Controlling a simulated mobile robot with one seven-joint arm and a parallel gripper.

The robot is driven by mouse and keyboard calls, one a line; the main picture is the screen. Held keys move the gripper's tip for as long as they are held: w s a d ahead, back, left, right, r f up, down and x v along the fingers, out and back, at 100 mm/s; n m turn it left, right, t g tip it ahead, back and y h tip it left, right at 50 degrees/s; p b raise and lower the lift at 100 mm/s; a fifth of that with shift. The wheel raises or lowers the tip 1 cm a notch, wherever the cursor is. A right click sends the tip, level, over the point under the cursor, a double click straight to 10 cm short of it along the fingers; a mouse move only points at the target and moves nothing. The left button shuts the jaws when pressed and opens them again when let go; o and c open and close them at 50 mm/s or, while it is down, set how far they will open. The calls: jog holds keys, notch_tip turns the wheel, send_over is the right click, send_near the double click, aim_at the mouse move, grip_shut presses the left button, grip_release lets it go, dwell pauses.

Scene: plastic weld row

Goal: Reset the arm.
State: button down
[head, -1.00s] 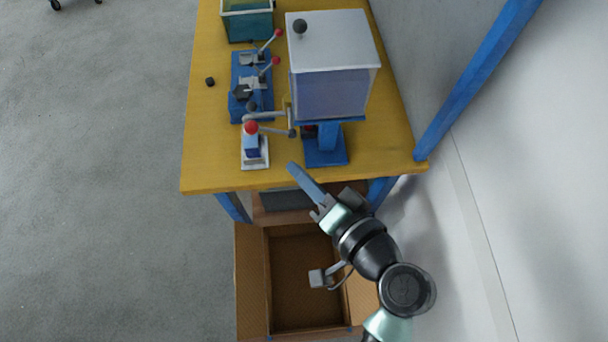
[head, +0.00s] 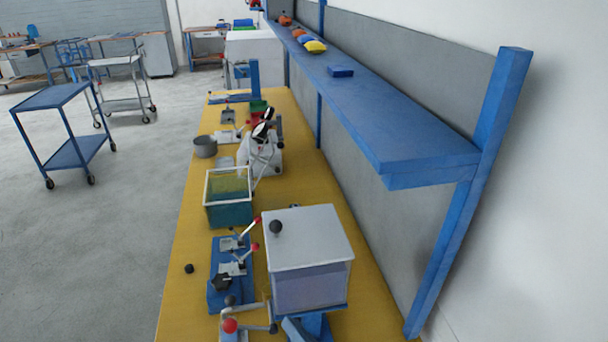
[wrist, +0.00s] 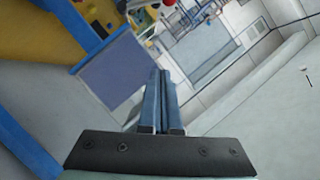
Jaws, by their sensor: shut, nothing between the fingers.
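My gripper (wrist: 161,85) shows in the wrist view, with its two long blue fingers pressed together and nothing between them. It points away from the camera. Past the fingers, on the left, the wrist view shows a dull blue-violet panel and part of a yellow surface. In the head view most of my arm is out of the picture.
The yellow bench (head: 182,290) carries blue toggle clamps (head: 230,280), a teal bin (head: 230,212) and a grey pot (head: 205,146). A blue shelf (head: 400,135) overhangs its right side. A blue cart (head: 60,97) stands on the open floor at left.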

jog(key=w+d+r+n+t+h, duration=0.1)
jog(key=w+r+t+h, duration=0.15)
jog(key=r, duration=0.85)
jog(key=w+r+n+t+h, duration=0.1)
jog(key=w+r+t, duration=0.3)
jog(key=r, duration=0.7)
jog(key=s+r+t+h, duration=0.2)
jog(key=s+r+t, duration=0.2)
jog(key=r, duration=0.8)
jog(key=s+r+n+t+h, duration=0.1)
jog(key=s+r+t, duration=0.3)
jog(key=r, duration=0.8)
jog(key=shift+s+r+h, duration=0.15)
jog(key=shift+s+h, duration=0.5)
jog(key=shift+s, duration=0.15)
jog(key=shift+t, duration=0.25)
